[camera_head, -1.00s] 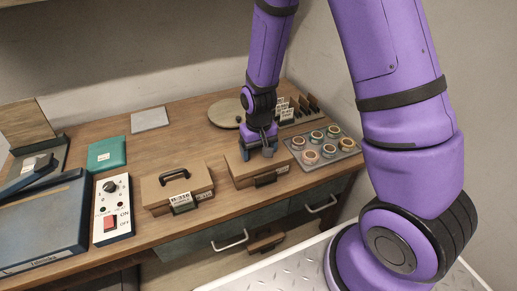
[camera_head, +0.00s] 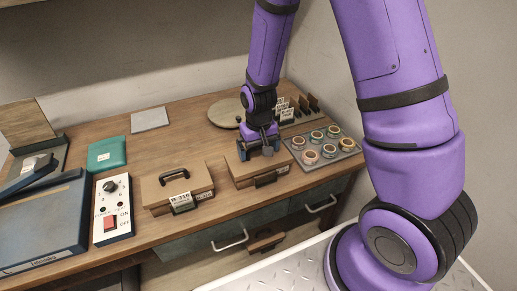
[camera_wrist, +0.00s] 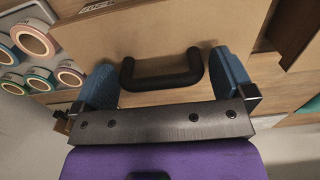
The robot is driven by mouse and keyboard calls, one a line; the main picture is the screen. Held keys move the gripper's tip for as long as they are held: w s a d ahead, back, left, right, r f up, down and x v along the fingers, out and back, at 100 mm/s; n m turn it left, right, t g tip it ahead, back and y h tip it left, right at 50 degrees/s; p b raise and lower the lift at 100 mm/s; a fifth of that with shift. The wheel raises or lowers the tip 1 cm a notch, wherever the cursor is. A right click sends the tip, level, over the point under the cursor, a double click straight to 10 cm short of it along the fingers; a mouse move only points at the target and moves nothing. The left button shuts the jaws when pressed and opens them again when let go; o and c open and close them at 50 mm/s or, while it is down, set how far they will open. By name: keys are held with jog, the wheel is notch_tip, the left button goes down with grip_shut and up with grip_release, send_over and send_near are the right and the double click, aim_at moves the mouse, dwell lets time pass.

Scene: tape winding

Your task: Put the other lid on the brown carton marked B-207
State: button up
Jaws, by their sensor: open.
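My gripper (camera_head: 260,150) is over the right-hand brown carton (camera_head: 283,178) at the desk's front edge. In the wrist view, its blue fingers (camera_wrist: 165,80) are open, one on each side of a black lid handle (camera_wrist: 162,73). The handle is not clamped. The handle sits on a brown lid (camera_wrist: 165,30), and a partly cropped label shows at the top of that view. In the head view my gripper hides the lid's middle. The left-hand brown carton (camera_head: 158,203) bears a label like "B-316" and has a lid with a black handle (camera_head: 174,174).
A grey tray of tape rolls (camera_head: 338,152) stands right of my gripper. A round wooden disc (camera_head: 222,112) and a row of small cards lie behind it. A switch box (camera_head: 112,208), teal box (camera_head: 107,153) and blue device are left.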

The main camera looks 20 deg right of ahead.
notch_tip(320, 180, up, 10)
jog(key=shift+r, duration=0.2)
dwell(0.3)
jog(key=shift+r, duration=0.15)
notch_tip(320, 180, up, 8)
jog(key=t, duration=0.1)
send_over(267, 160)
jog(key=s+d+r+t, duration=0.2)
jog(key=s+r, duration=0.3)
jog(key=r, duration=0.3)
jog(key=s+d+r+t, duration=0.2)
jog(key=s+r, duration=0.6)
jog(key=s, duration=0.5)
jog(key=shift+s+d, duration=0.3)
jog(key=shift+d, duration=0.3)
